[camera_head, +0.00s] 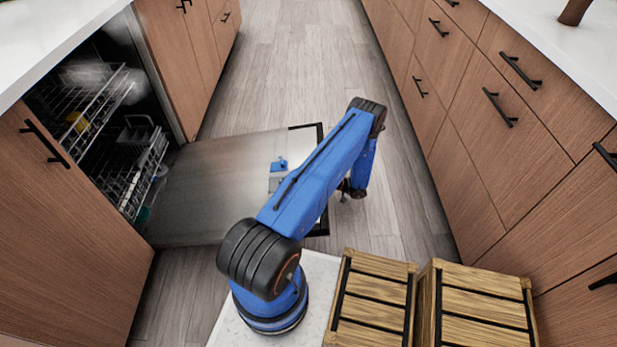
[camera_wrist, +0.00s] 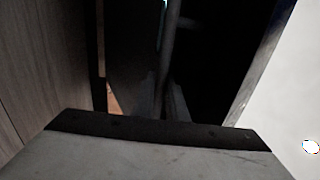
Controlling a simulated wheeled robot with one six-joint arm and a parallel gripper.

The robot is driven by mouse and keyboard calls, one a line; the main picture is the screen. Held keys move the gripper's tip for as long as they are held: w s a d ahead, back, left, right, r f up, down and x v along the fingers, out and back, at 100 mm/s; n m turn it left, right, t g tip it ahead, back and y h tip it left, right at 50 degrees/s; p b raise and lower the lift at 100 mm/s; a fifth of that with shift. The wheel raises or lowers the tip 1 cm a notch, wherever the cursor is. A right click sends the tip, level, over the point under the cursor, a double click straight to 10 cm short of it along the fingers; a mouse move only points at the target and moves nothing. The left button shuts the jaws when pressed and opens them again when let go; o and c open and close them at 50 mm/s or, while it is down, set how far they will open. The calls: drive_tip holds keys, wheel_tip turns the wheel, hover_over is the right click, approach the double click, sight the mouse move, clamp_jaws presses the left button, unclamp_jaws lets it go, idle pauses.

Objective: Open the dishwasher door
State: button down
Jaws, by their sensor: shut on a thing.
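The dishwasher door (camera_head: 215,185) is folded down, lying about flat and low over the floor in the head view. Its inner steel face points up, with a blue-lidded dispenser on it. A black bar handle (camera_head: 313,126) runs along its outer end, partly hidden by my blue arm. My gripper (camera_head: 345,193) is at this outer end and is shut on the handle; the arm hides most of the contact. The wrist view is dark and shows a grey slab with a black edge close up.
The open dishwasher cavity at left shows wire racks (camera_head: 130,185) with a few dishes. Wooden drawers (camera_head: 480,110) line the right side. Two wooden crates (camera_head: 375,268) stand beside my arm's base. The floor (camera_head: 300,70) beyond the door is clear.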

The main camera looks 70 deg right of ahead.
drive_tip(key=c, duration=1.8)
unclamp_jaws()
drive_tip(key=shift+d, duration=0.1)
drive_tip(key=shift+o, duration=0.2)
drive_tip(key=shift+r, duration=0.15)
wheel_tip(320, 180, up, 10)
drive_tip(key=shift+f, duration=0.1)
